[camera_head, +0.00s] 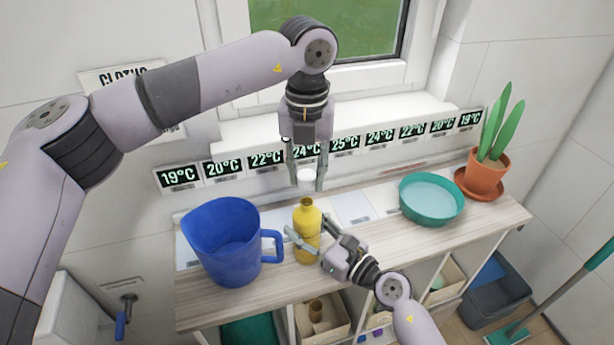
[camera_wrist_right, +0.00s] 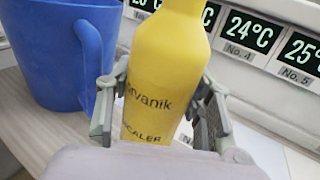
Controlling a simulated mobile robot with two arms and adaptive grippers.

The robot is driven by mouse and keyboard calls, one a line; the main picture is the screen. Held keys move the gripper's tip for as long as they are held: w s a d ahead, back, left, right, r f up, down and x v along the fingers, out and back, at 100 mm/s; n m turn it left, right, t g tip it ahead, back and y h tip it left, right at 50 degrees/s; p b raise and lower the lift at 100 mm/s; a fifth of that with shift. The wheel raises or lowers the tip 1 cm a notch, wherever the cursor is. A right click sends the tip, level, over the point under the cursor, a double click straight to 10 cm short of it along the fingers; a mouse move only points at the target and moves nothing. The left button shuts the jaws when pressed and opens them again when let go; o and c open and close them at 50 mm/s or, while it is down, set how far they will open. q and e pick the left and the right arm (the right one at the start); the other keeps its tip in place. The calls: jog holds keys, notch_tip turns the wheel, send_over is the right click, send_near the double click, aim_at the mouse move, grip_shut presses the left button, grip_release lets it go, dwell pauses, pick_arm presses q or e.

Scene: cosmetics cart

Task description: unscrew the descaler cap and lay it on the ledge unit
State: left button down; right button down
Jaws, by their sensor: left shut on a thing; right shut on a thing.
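The descaler bottle (camera_head: 307,217) is yellow and stands upright on the ledge unit (camera_head: 380,240), a shelf with a light wood top. My right gripper (camera_head: 305,245) is shut on its body; the right wrist view shows the fingers on both sides of the yellow bottle (camera_wrist_right: 165,75), with part of its label readable. My left gripper (camera_head: 307,178) comes down from above and is shut on the white cap (camera_head: 306,176). The cap is held above the bottle's neck, and a small gap shows between them.
A blue jug (camera_head: 228,245) stands left of the bottle, close to my right gripper. A teal bowl (camera_head: 432,200) and a potted plant (camera_head: 486,172) are to the right. Temperature displays (camera_head: 345,144) line the wall behind. The wood top between bottle and bowl is mostly clear.

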jog(key=c, duration=0.7)
grip_release()
